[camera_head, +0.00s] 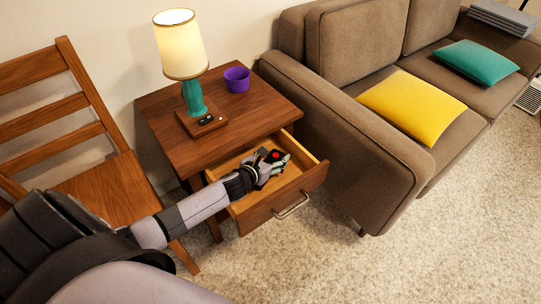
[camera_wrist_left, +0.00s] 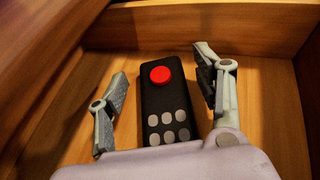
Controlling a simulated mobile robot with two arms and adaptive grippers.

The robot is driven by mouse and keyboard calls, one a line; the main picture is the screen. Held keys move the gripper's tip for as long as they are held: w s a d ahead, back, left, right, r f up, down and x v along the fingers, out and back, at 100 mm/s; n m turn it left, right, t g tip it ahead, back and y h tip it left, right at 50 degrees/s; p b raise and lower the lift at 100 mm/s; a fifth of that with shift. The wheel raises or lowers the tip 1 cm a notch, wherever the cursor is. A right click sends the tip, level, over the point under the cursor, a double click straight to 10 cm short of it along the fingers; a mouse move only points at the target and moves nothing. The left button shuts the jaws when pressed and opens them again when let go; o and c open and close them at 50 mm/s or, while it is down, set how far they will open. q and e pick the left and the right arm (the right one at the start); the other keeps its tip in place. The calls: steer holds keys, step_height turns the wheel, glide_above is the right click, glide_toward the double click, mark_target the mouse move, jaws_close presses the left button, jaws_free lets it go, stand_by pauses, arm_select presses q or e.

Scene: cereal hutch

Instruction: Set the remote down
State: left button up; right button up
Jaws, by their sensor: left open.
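The remote (camera_wrist_left: 162,98) is black with a red round button and several grey buttons. In the left wrist view it lies on the wooden floor of the open drawer (camera_head: 283,207), between the two spread fingers of my left gripper (camera_wrist_left: 160,100) and apart from both. In the head view my left gripper (camera_head: 274,165) reaches down into the drawer, with the remote (camera_head: 273,156) partly visible at the fingers. The remote's near end is hidden by the gripper's palm in the wrist view. My right gripper is not in view.
The side table (camera_head: 173,140) holds a lit lamp (camera_head: 181,45) and a purple pot (camera_head: 237,79). A wooden chair (camera_head: 110,188) stands left, a brown sofa (camera_head: 340,150) right. Carpet in front is clear.

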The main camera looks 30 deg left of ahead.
arm_select(q)
steer(key=shift+r, duration=0.2)
steer(key=p+v, duration=0.3)
steer(key=v, duration=0.9)
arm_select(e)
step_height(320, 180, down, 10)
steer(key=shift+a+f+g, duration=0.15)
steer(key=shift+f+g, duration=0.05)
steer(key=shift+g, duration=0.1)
arm_select(q)
steer(key=shift+c, duration=0.5)
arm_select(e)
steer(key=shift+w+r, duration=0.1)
